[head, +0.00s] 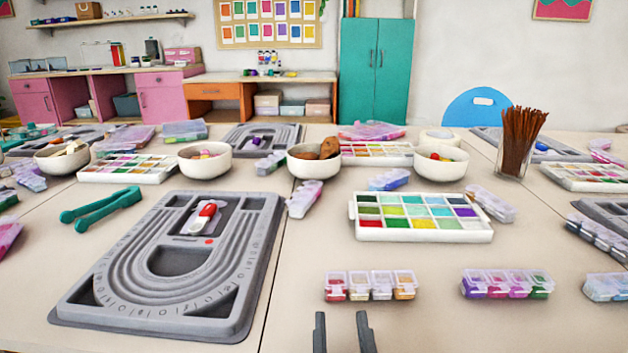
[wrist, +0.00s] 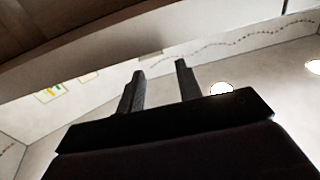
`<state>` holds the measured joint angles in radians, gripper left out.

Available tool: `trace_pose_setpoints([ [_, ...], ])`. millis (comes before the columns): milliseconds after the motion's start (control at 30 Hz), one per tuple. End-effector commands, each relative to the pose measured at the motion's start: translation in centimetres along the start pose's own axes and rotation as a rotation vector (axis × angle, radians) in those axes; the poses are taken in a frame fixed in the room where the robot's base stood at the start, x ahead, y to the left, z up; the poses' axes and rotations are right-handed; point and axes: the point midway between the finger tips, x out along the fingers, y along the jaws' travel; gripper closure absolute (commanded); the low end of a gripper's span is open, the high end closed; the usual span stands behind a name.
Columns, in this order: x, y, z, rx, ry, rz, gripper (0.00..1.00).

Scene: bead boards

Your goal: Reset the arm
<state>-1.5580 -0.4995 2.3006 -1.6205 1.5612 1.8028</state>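My gripper (head: 343,334) shows at the bottom edge of the head view, its two dark fingers upright and apart with nothing between them. It is in front of the small clear bead boxes, low in the picture. In the wrist view my gripper (wrist: 160,78) also shows with its fingers spread and empty, and behind it are only walls and ceiling. The rest of my arm is out of sight in the head view.
A grey bead board (head: 235,297) with a red item lies left, green tongs (head: 101,207) beside it. A white bead tray (head: 424,234) and clear boxes (head: 370,285) lie ahead. Bowls (head: 205,166) and a cup of brown sticks (head: 518,145) stand farther back.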

Motion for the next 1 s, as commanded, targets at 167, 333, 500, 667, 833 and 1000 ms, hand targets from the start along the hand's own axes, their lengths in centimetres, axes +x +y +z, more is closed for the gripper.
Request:
trace_pose_setpoints([
  [167,1.1,0.1,0.0,0.0,0.002,0.005,0.66],
  [333,2.0,0.1,0.0,0.0,0.001,0.005,0.66],
  [500,3.0,0.1,0.0,-0.001,0.001,0.005,0.66],
  [667,4.0,0.1,0.0,-0.001,0.002,0.005,0.66],
  [833,5.1,0.1,0.1,-0.001,0.001,0.004,0.66],
  [1000,5.9,0.1,-0.3,0.003,-0.016,0.002,0.66],
])
